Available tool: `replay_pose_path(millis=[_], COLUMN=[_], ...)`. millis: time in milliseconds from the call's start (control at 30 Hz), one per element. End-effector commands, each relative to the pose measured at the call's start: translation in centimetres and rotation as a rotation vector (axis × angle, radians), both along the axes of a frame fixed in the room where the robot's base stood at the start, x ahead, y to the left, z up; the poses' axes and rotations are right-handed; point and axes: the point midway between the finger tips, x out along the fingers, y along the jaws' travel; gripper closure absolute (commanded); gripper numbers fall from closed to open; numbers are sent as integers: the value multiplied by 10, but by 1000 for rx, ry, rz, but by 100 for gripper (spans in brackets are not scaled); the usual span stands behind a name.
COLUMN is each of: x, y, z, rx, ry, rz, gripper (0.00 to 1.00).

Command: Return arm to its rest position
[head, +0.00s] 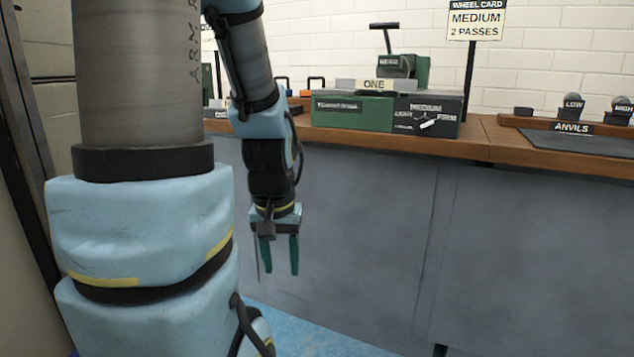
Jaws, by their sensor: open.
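My gripper (279,256) hangs at the end of my blue and grey arm, pointing down in front of the grey bench front. Its two dark green fingers are apart, with nothing between them. A thin rod hangs beside the fingers on the left. The gripper is below the level of the bench top and looks clear of the bench, though the exact gap cannot be told from this view. A large link of my arm fills the left of the head view and hides what is behind it.
A wooden bench top (380,143) crosses the view. A blue floor (310,335) shows below. The bench front (350,230) is bare.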

Motion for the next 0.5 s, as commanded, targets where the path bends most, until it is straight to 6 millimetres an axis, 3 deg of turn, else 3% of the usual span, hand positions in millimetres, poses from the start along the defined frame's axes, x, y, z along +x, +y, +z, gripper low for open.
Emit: replay_pose_path(millis=[33, 500], x=[0, 0], y=[0, 0], z=[24, 170], rx=[0, 0], ry=[0, 0], rz=[0, 1], gripper=[52, 52])
